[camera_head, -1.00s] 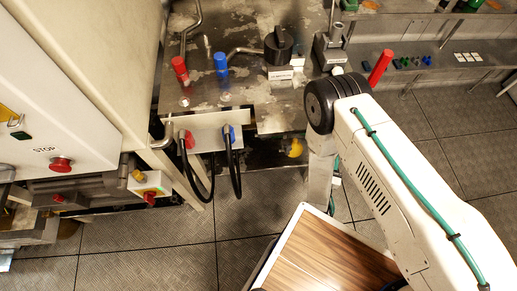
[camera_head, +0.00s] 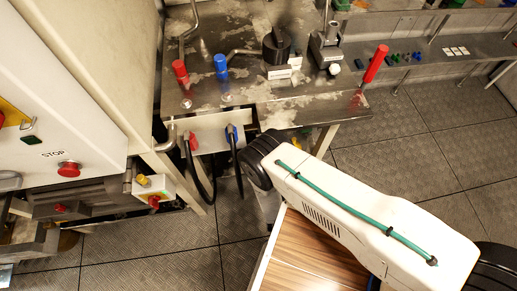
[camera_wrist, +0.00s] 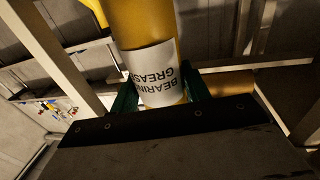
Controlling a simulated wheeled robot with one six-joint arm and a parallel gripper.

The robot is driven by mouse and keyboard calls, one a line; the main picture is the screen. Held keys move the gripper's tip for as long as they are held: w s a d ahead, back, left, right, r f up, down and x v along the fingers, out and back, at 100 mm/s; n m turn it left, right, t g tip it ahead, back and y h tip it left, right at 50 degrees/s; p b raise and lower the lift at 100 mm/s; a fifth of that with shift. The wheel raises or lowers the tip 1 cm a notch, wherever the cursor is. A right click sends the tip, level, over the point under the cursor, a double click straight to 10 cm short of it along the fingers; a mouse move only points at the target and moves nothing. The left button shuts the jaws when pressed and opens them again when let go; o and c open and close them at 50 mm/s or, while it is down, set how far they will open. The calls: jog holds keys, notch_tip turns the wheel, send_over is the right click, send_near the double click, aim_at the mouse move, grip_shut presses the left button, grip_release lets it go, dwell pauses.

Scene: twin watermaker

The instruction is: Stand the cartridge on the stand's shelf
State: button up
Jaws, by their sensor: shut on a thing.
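The cartridge is a yellow cylinder with a white label reading "BEARING GREASE" (camera_wrist: 158,75), upside down in the wrist view. My gripper (camera_wrist: 160,97) has green fingers, one on each side of the cartridge's labelled end, and is shut on it. The cartridge's far end runs out of the top of the wrist view. In the head view my own arm hides the gripper and the cartridge. Pale metal legs (camera_wrist: 62,55) and a crossbar (camera_wrist: 240,63) show around the cartridge in the wrist view. I cannot tell which surface is the stand's shelf.
A metal bench (camera_head: 240,95) carries a red-capped fitting (camera_head: 181,72), a blue-capped one (camera_head: 221,66), a black knob (camera_head: 277,45) and a red cylinder (camera_head: 376,63). Black hoses (camera_head: 200,180) hang in front. A cabinet (camera_head: 60,110) stands left. Tiled floor (camera_head: 440,150) is open at right.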

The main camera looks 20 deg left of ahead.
jog(key=shift+w+a+f, duration=0.75)
jog(key=shift+w+a, duration=0.45)
jog(key=shift+w, duration=0.85)
jog(key=shift+w+a+f, duration=0.8)
jog(key=shift+w+a, duration=0.45)
jog(key=shift+w, duration=0.75)
jog(key=shift+w+a+f, duration=0.75)
jog(key=shift+w+a, duration=0.45)
jog(key=shift+w, duration=0.85)
jog(key=shift+f, duration=0.2)
jog(key=o, duration=1.3)
jog(key=shift+c, duration=0.2)
jog(key=shift+r, duration=0.15)
